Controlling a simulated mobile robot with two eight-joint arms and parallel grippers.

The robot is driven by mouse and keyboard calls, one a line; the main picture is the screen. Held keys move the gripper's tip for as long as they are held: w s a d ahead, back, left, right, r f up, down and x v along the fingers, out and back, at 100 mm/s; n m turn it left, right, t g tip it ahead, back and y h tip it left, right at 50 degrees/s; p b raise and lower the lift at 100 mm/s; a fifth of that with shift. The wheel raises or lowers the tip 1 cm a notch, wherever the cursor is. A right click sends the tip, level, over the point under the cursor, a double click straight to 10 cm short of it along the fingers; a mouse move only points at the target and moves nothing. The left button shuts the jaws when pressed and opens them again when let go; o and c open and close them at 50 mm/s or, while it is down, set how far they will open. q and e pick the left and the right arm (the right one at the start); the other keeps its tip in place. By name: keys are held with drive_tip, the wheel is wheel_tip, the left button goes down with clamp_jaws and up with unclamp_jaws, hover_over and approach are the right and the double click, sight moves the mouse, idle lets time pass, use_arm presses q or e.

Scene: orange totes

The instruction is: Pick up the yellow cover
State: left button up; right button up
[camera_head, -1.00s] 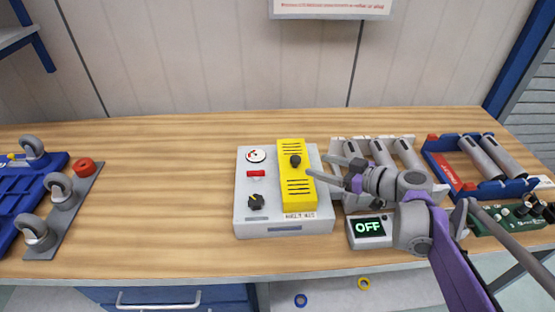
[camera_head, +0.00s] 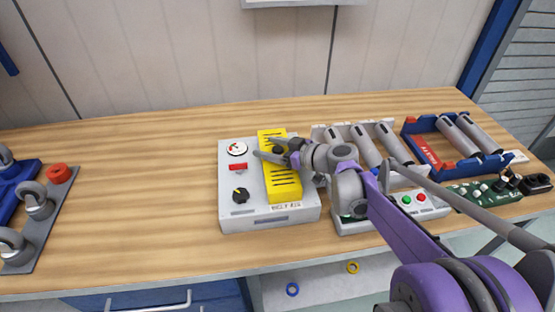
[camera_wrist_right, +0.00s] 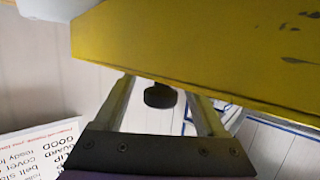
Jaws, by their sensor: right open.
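The yellow cover (camera_head: 284,187) is a slotted yellow block with a black knob (camera_head: 279,153) on its face, on the light grey box (camera_head: 236,214) at the middle of the bench. My right gripper (camera_head: 266,148) reaches in from the right, over the upper part of the cover. Its fingers are open, one on each side of the knob. In the right wrist view the cover (camera_wrist_right: 205,45) fills the top and the knob (camera_wrist_right: 159,95) shows between the two spread fingers. Contact with the knob cannot be told. My left gripper is not in view.
The grey box also bears a gauge, a red handle and a black dial (camera_head: 240,195). To its right are a rack of grey cylinders (camera_head: 362,145), a button box (camera_head: 412,203) and a blue tote (camera_head: 408,133). Casters (camera_head: 38,205) stand at left. Bench between is clear.

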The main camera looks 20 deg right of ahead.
drive_tip(key=shift+w, duration=0.1)
clamp_jaws()
idle(0.3)
